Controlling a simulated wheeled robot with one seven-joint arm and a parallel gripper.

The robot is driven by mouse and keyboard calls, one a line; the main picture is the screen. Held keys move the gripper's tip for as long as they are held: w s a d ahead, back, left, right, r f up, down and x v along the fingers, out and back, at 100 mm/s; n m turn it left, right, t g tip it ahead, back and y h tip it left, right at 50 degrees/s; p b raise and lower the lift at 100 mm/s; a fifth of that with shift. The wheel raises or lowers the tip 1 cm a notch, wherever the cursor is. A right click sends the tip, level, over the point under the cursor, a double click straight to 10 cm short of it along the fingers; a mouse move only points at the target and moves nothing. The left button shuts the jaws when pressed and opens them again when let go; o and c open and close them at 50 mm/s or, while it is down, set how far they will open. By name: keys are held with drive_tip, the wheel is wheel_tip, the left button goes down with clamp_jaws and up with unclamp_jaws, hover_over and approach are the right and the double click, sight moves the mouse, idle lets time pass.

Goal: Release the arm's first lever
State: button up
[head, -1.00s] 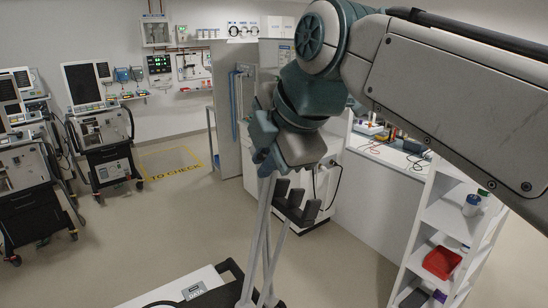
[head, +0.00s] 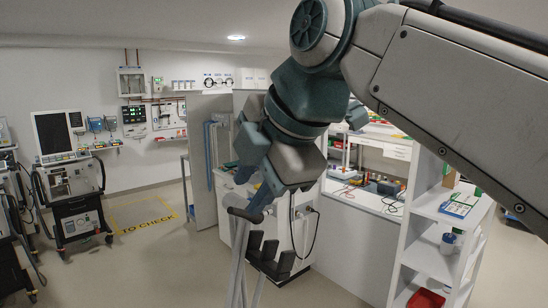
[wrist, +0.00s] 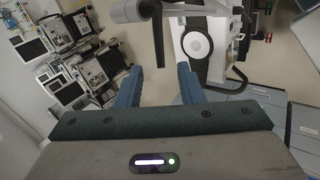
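My gripper (head: 256,208) hangs in the middle of the head view, pointing down. In the wrist view its two blue fingers (wrist: 159,70) stand apart with nothing between them. A grey jointed arm (head: 237,255) of thin bars rises from the bottom of the head view; its top overlaps my fingertips, and I cannot tell whether they touch. Several dark upright blocks (head: 270,255) stand beside the bars; I cannot tell if they are levers. In the wrist view a grey bar (wrist: 128,11) with a dark lever-like part (wrist: 158,38) lies just beyond the fingers.
A ventilator on a cart (head: 73,190) stands at left, near a yellow floor marking (head: 143,215). A white shelf unit (head: 425,250) stands at right, a workbench (head: 365,210) behind. A white disc (wrist: 197,44) shows ahead in the wrist view. The left-middle floor is clear.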

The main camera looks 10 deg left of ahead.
drive_tip(key=v, duration=0.7)
drive_tip(key=w+d+f+m+h+b, duration=0.2)
drive_tip(key=d+f+m, duration=0.45)
drive_tip(key=f, duration=0.45)
drive_tip(key=w+d+f+m+h+b, duration=0.1)
drive_tip(key=w+d+f+m, duration=0.3)
drive_tip(key=f+m, duration=0.55)
drive_tip(key=s+d+f+m+h, duration=0.1)
drive_tip(key=s+d+f+m, duration=0.1)
drive_tip(key=f, duration=0.5)
drive_tip(key=s+d+f+m+h+b, duration=0.1)
drive_tip(key=s+d+f+m, duration=0.2)
drive_tip(key=d+f+m, duration=0.2)
drive_tip(key=s+d+f+m+b, duration=0.1)
drive_tip(key=s+d+f+m, duration=0.1)
drive_tip(key=f, duration=0.8)
drive_tip(key=shift+s+d+f+m+g+h, duration=0.3)
drive_tip(key=shift+s+d+m+g+h, duration=0.1)
drive_tip(key=shift+d+m, duration=0.35)
